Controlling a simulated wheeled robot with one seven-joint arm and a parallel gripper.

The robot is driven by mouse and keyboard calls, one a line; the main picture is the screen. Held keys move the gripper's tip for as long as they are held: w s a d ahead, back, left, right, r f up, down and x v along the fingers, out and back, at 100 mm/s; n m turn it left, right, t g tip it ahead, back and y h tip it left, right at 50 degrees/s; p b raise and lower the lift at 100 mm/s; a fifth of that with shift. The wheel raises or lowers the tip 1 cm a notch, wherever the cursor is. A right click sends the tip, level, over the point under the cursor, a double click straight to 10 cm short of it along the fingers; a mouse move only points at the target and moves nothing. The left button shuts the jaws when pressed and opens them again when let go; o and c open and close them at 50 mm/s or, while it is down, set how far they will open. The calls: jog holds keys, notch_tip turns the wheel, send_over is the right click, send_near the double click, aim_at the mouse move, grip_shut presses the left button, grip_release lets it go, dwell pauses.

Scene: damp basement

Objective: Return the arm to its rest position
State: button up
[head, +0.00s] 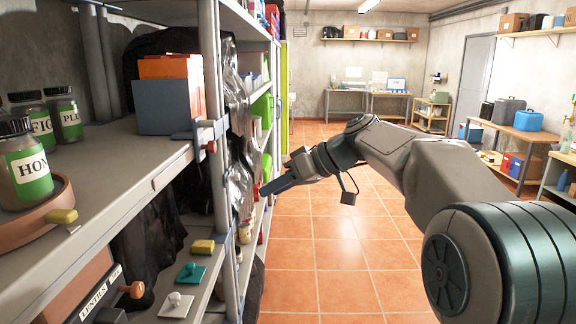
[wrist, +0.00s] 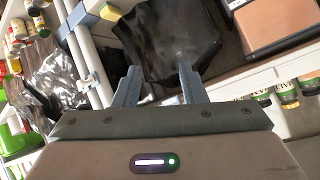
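My arm reaches from the lower right of the head view toward the shelving on the left. My gripper (head: 264,190) is at the arm's end, beside the shelf's upright post and above the tiled floor. In the wrist view, the two fingers (wrist: 159,68) stand apart with nothing seen held between them. A black plastic bag (wrist: 168,35) shows beyond the fingertips; I cannot tell how far off it is.
The shelving's front post (head: 214,120) stands close left of my gripper. Labelled jars (head: 62,115), a blue box of orange folders (head: 170,100) and silver bags (head: 238,190) fill the shelves. Tiled floor (head: 330,255) is clear. A bench (head: 525,133) stands at right.

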jog(key=s+d+f+m+h, duration=0.5)
jog(key=s+d+f, duration=0.3)
jog(key=s, duration=0.5)
jog(key=s+d+f+m+h, duration=0.6)
jog(key=s+d+f, duration=0.3)
jog(key=s+f, duration=0.4)
jog(key=shift+s+d+f, duration=0.15)
jog(key=shift+s+f, duration=0.1)
jog(key=shift+s, duration=0.1)
jog(key=shift+c, duration=0.2)
